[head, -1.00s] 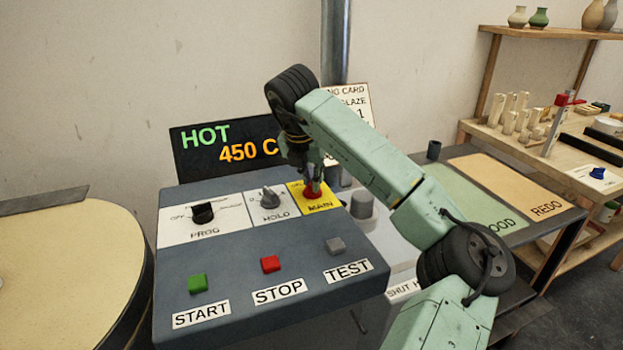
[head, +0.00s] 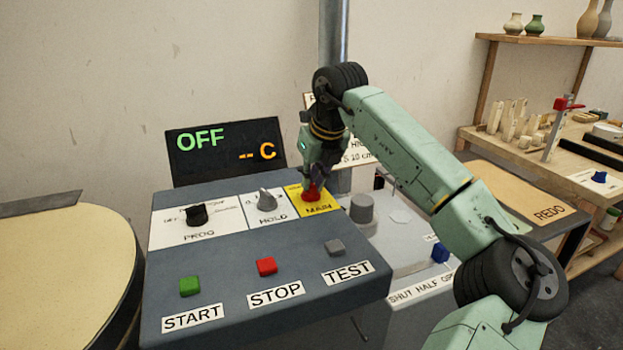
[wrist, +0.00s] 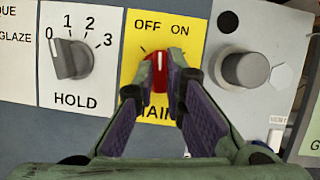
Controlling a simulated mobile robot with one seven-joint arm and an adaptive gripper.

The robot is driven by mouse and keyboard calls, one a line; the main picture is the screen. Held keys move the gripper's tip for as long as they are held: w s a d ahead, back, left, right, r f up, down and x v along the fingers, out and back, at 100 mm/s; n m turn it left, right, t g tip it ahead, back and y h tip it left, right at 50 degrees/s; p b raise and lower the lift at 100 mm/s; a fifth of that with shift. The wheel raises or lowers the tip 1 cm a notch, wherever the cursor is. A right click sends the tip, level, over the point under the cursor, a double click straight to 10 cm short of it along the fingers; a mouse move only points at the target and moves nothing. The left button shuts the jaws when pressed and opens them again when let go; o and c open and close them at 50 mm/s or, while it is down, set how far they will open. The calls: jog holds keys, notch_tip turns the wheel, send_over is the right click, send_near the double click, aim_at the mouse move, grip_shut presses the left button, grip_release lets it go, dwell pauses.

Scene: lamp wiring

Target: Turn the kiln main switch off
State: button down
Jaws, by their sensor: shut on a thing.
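The kiln main switch is a red knob (head: 311,196) on a yellow plate marked MAIN (head: 325,206), at the right of the panel's upper row. In the wrist view the red knob (wrist: 159,72) stands between my fingertips, under the words OFF and ON. My gripper (head: 312,186) reaches down from above and is shut on the knob. The display (head: 225,150) behind the panel reads OFF and "-- C".
The black PROG knob (head: 196,214) and grey HOLD knob (head: 265,200) are left of the switch. START (head: 190,286), STOP (head: 266,266) and TEST (head: 335,247) buttons are in front. A grey knob (head: 362,207) stands close on the right.

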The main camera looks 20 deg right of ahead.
jog(key=n+p, duration=0.1)
jog(key=n, duration=0.1)
jog(key=n+g+y+p, duration=0.1)
jog(key=n, duration=0.1)
jog(key=shift+f+y, duration=0.2)
jog(key=shift+y, duration=0.1)
jog(key=shift+f+n+g+y+p, duration=0.1)
jog(key=shift+n+g+y+p, duration=0.25)
jog(key=shift+n+p, duration=0.95)
jog(key=shift+f+n+b, duration=0.1)
jog(key=shift+n+b, duration=0.3)
jog(key=shift+n, duration=0.1)
jog(key=c, duration=1.7)
grip_release()
jog(key=shift+o, duration=0.2)
jog(key=shift+w, duration=0.1)
jog(key=shift+d+r, duration=0.15)
jog(key=shift+r, duration=0.05)
jog(key=shift+r, duration=0.2)
jog(key=v, duration=1.1)
jog(key=shift+d+r, duration=0.15)
jog(key=shift+d, duration=0.05)
